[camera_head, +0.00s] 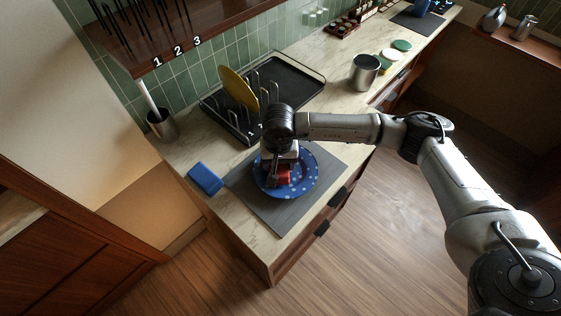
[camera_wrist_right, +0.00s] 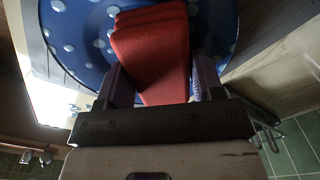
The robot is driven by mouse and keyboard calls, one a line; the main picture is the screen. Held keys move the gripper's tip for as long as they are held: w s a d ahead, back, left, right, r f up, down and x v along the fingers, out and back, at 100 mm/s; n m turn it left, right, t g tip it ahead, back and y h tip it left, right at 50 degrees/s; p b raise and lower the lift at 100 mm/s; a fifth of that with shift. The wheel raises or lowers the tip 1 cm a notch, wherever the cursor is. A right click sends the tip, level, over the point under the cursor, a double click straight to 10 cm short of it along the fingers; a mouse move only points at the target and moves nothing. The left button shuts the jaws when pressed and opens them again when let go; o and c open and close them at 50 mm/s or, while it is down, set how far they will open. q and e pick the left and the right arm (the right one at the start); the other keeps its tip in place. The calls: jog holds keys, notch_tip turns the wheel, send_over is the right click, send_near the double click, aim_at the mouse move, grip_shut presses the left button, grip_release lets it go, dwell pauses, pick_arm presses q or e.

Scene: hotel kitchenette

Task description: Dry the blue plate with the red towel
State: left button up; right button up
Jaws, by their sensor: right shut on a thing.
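The blue plate (camera_head: 306,180) with pale dots lies flat on a dark grey mat on the counter; it also shows in the right wrist view (camera_wrist_right: 75,48). The red towel (camera_head: 284,176) is folded and sits on the plate, left of its middle. In the right wrist view the towel (camera_wrist_right: 152,55) is between the two fingers of my right gripper (camera_wrist_right: 155,85), which is shut on it. In the head view my right gripper (camera_head: 277,174) points down over the plate and hides part of it. My left gripper is in neither view.
The grey mat (camera_head: 275,213) reaches near the counter's front edge. A blue block-like item (camera_head: 205,179) lies left of it. Behind stands a rack with a yellow plate (camera_head: 238,89) beside a black tray (camera_head: 285,80). A metal pot (camera_head: 364,72) and utensil cup (camera_head: 162,125) stand farther off.

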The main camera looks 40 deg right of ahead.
jog(key=shift+a+r+p, duration=0.15)
jog(key=shift+r+p, duration=0.2)
jog(key=shift+r, duration=0.25)
jog(key=shift+r+p, duration=1.05)
jog(key=shift+r, duration=0.9)
jog(key=shift+r+p, duration=0.75)
jog(key=shift+r, duration=0.95)
